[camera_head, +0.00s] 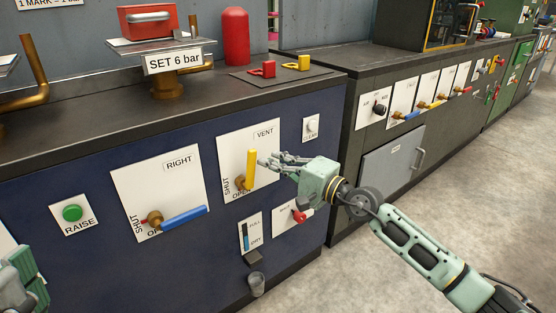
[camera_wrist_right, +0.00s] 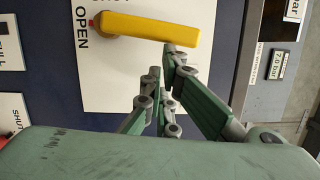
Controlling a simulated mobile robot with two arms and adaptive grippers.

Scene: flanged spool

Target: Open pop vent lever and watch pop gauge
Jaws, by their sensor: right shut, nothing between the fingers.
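The yellow vent lever (camera_head: 251,168) points up on its white VENT plate (camera_head: 264,137), on the blue cabinet front. SHUT is printed at the plate's left side and OPEN at its bottom. My right gripper (camera_head: 265,162) is shut and empty, with its fingertips close at the right of the lever's upper part. In the right wrist view the lever (camera_wrist_right: 150,27) lies across the top, and the fingertips (camera_wrist_right: 166,62) are near its free end; I cannot tell whether they touch. No gauge marked as the pop gauge can be made out.
To the left is a RIGHT plate with a blue lever (camera_head: 184,217). Below the vent plate are a small level strip (camera_head: 246,236), a red knob (camera_head: 300,216) and a cup (camera_head: 257,283). A green RAISE button (camera_head: 72,213) is farther left. Open floor (camera_head: 430,190) lies to the right.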

